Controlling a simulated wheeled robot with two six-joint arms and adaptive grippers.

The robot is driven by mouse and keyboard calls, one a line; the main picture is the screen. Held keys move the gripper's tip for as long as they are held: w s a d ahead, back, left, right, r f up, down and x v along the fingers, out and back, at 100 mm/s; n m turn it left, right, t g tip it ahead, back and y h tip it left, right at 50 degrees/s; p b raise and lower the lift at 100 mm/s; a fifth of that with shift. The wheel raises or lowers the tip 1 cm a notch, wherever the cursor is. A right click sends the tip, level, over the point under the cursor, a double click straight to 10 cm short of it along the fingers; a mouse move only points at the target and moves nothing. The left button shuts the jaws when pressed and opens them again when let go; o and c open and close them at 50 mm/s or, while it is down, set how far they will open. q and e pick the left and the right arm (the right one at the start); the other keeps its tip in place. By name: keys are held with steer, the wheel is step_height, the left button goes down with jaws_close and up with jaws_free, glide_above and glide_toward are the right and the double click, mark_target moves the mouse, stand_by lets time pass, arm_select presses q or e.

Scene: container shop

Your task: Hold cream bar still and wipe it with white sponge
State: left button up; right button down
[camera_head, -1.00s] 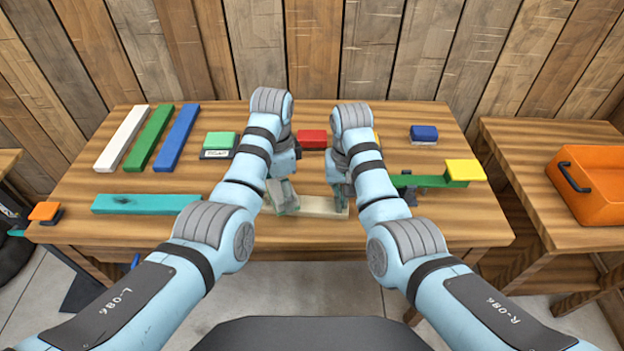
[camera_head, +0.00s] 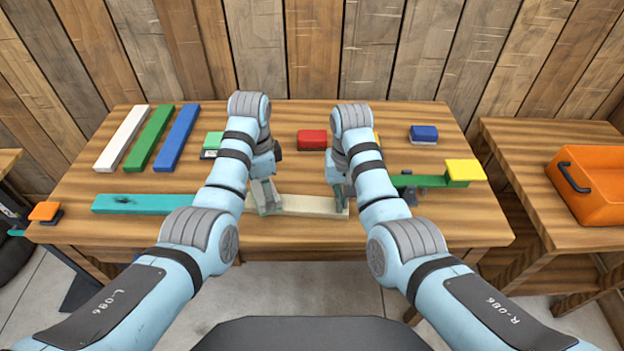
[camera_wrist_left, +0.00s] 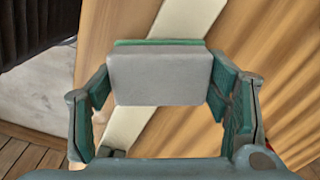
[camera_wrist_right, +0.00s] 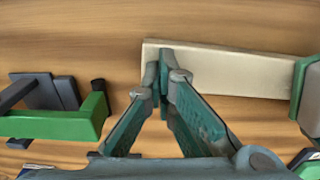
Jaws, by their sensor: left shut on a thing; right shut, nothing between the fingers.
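The cream bar (camera_head: 300,206) lies flat near the front middle of the table; it also shows in the left wrist view (camera_wrist_left: 175,28) and the right wrist view (camera_wrist_right: 220,69). My left gripper (camera_head: 265,196) is at the bar's left end, shut on the white sponge (camera_wrist_left: 160,78), a pale block with a green far edge. The sponge is over the bar; contact is hard to tell. My right gripper (camera_head: 340,188) is shut and empty, its fingertips at the bar's right end, touching or just above it. The bar's left end is partly hidden by the left gripper.
A teal bar (camera_head: 145,203) with a dark smudge lies left. White, green and blue bars lie back left. Red (camera_head: 312,138), blue (camera_head: 423,133) and green (camera_head: 213,141) blocks stand behind. A green bar with a yellow block (camera_head: 465,170) is right. An orange bin (camera_head: 592,190) stands on the side table.

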mark_target(284, 202)
arm_select(q)
steer(key=shift+w+a+f, duration=0.15)
steer(key=shift+a, duration=1.75)
arm_select(e)
steer(key=shift+s+f, duration=0.1)
steer(key=shift+f, duration=0.05)
arm_select(q)
steer(key=shift+s+d+f, duration=0.1)
steer(key=shift+s+d, duration=0.05)
steer(key=shift+d, duration=1)
steer(key=shift+s+d, duration=0.1)
steer(key=shift+d, duration=1)
steer(key=shift+s+d, duration=0.15)
steer(key=shift+d, duration=1.65)
step_height(284, 202, up, 6)
steer(key=shift+a+r, duration=0.1)
steer(key=shift+r, duration=0.1)
steer(key=shift+r, duration=0.1)
arm_select(e)
steer(key=shift+r, duration=0.2)
